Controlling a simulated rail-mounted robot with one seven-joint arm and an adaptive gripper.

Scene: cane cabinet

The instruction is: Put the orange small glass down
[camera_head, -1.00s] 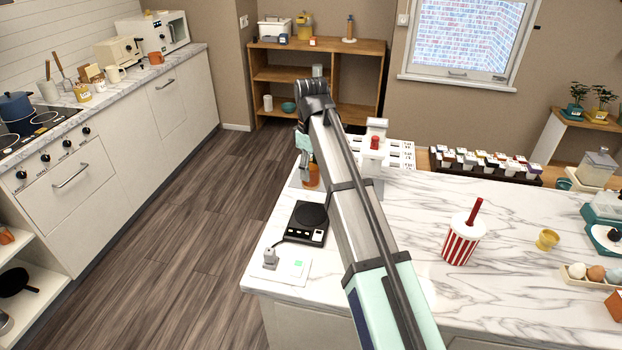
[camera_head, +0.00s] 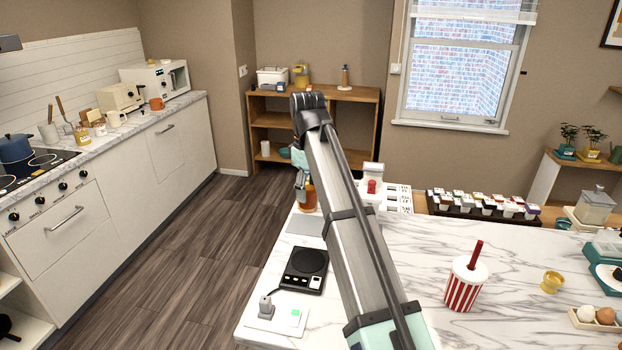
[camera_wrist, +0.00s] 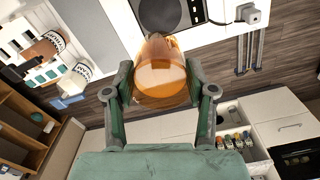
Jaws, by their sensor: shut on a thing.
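The orange small glass (camera_wrist: 160,75) is clear orange and fills the space between the fingers of my gripper (camera_wrist: 159,80) in the wrist view. The fingers are shut on its sides. In the head view my gripper (camera_head: 301,178) is at the far end of my arm, partly hidden by it. The orange glass (camera_head: 308,196) shows just below, near the left edge of the marble counter (camera_head: 410,262). I cannot tell whether the glass touches the counter.
A black kitchen scale (camera_head: 304,270) lies on the counter; a grey mat (camera_head: 305,225) lies behind it. A white plug block (camera_head: 279,316) is at the front left corner. A red-striped cup (camera_head: 465,284) stands right of my arm. Open marble lies around the cup.

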